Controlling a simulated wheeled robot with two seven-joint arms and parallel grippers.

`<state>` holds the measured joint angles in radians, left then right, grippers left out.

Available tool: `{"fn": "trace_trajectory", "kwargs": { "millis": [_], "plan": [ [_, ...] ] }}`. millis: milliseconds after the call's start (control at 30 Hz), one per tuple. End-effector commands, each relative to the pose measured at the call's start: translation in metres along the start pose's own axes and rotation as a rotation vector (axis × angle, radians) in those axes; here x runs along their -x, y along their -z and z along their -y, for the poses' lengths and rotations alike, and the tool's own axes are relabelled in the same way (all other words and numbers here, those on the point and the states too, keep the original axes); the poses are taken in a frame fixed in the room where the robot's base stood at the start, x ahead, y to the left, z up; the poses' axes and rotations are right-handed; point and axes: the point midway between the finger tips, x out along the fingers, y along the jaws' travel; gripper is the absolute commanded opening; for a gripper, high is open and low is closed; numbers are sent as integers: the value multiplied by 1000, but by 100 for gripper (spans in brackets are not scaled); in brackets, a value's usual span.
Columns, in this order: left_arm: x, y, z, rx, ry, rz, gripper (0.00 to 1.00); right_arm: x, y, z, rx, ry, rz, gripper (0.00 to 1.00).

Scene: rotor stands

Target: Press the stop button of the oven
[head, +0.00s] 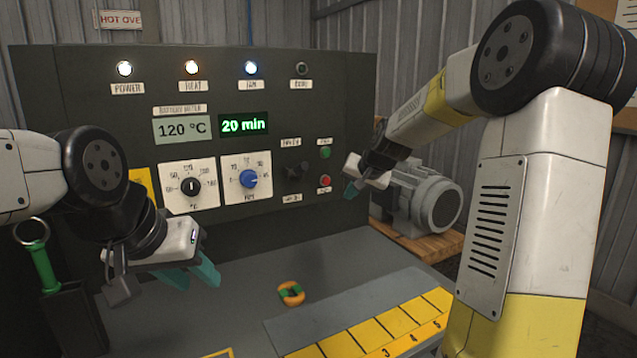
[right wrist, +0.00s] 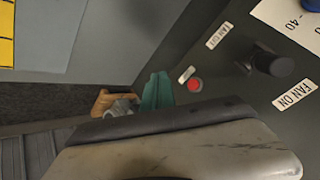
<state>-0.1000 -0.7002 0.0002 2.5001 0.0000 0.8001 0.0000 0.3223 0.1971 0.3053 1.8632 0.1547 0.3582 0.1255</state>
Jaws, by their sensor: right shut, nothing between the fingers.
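The oven's dark control panel (head: 80,90) fills the head view's middle. The red button (head: 325,181) sits at the panel's lower right, below a green button (head: 325,153). The red button also shows in the right wrist view (right wrist: 195,85), beside a small white label. My right gripper (head: 351,190) is shut and empty, just right of the red button in the head view. Its teal fingertips (right wrist: 157,90) are just left of that button in the wrist view; a gap shows between them. My left gripper (head: 192,275) has its teal fingers apart and empty, below the dials.
Displays read 120 °C (head: 182,129) and 20 min (head: 243,125). Three of the lamps are lit. A black fan knob (head: 297,170) sits left of the buttons. An orange and green ring (head: 291,293) lies on the grey surface. A grey motor (head: 420,195) stands right of the panel.

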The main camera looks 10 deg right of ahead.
Motion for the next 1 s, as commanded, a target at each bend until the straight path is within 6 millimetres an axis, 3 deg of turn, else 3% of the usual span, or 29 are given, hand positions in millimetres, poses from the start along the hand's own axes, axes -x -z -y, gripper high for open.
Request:
{"fn": "trace_trajectory", "kwargs": {
  "millis": [267,700,1000],
  "plan": [
    [0,0,0,0,0,0,36,-5,3,4,1,1,2,0],
    [0,0,0,0,0,0,36,-45,32,33,3,1,2,0],
    [0,0,0,0,0,0,36,-60,43,44,1,0,1,0]
  ]
}}
